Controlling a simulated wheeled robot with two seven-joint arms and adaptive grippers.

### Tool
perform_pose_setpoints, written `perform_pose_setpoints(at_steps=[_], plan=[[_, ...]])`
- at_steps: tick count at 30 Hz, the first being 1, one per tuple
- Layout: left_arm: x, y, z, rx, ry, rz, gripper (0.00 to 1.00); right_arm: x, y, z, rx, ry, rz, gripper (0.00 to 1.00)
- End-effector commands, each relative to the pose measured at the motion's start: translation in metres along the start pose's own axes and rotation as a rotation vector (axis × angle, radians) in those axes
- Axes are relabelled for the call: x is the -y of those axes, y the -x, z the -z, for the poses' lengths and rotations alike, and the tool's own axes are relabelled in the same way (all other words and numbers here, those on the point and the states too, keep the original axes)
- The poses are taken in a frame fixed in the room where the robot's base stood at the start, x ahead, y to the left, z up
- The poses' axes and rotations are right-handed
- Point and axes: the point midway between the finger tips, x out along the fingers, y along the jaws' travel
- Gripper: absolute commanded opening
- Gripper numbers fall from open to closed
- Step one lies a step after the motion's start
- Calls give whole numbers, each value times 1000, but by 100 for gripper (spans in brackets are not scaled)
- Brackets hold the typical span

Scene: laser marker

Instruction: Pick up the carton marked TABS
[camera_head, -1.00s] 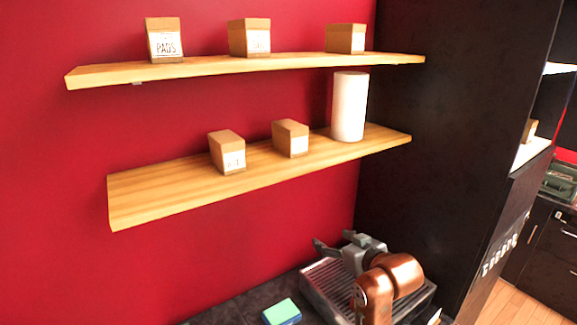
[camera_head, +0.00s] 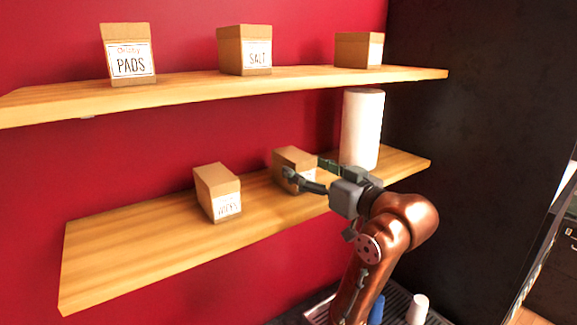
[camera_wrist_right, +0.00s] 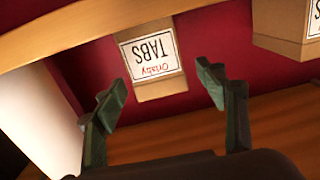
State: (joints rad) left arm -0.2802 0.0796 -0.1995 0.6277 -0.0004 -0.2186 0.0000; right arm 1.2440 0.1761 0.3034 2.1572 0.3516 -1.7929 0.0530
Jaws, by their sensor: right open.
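The TABS carton (camera_wrist_right: 152,58) is a brown box with a white label, seen upside down in the right wrist view. In the head view, the matching carton (camera_head: 291,158) stands on the lower shelf (camera_head: 150,232), left of a white roll; its label is hidden there. My right gripper (camera_head: 308,172) is open in front of this carton, and its fingers partly cover it. In the right wrist view, the open fingers (camera_wrist_right: 163,84) are spread around the line to the carton, with nothing between them. I cannot tell whether they touch it. My left gripper is out of view.
A WIPES carton (camera_head: 218,190) stands to the left on the lower shelf. The white roll (camera_head: 361,128) stands close on the right. The upper shelf (camera_head: 190,88) overhead holds the PADS carton (camera_head: 128,55), the SALT carton (camera_head: 244,50) and another carton (camera_head: 358,49).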

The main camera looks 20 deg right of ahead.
Motion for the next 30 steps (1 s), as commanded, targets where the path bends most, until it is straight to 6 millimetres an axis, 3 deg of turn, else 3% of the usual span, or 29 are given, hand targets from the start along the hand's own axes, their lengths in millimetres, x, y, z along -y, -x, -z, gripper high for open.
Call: perform_pose_setpoints(at_steps=[5,13,16,22,30], plan=[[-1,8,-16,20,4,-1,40,-5,-12,3,-2,0,-11,65],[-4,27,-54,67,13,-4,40,-13,-60,0,8,-3,-12,65],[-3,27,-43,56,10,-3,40,-13,-68,-1,6,-3,-12,65],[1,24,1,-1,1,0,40,-12,-70,-1,4,-1,-11,65],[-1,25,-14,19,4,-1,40,-11,-70,-1,5,-1,-10,50]])
